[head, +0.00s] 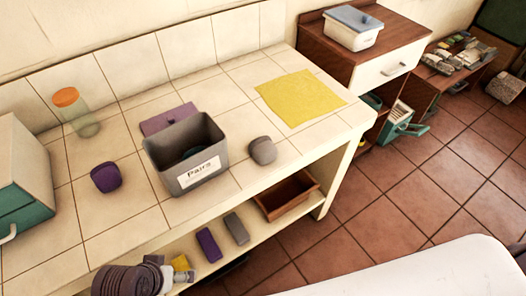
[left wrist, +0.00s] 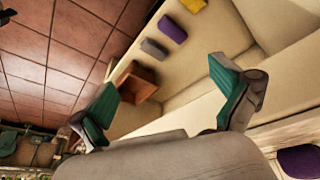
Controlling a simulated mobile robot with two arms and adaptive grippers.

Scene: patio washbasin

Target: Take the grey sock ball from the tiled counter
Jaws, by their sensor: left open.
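The grey sock ball (head: 263,150) sits on the tiled counter (head: 225,110), just right of the grey bin labelled "Pairs" (head: 185,155) and apart from it. My left gripper (left wrist: 163,78) is open and empty in the left wrist view, its teal-padded fingers spread apart. In the head view part of my left gripper (head: 155,272) shows at the bottom left, by the counter's front edge, well left of and nearer than the grey sock ball. The sock ball is not visible in the left wrist view. My right gripper is not in view.
A purple sock ball (head: 106,177), a jar with an orange lid (head: 77,112), a purple cloth (head: 168,118) and a yellow cloth (head: 300,97) are on the counter. The lower shelf holds a brown box (head: 287,195) and purple, grey and yellow blocks. Counter right of the sock ball is clear.

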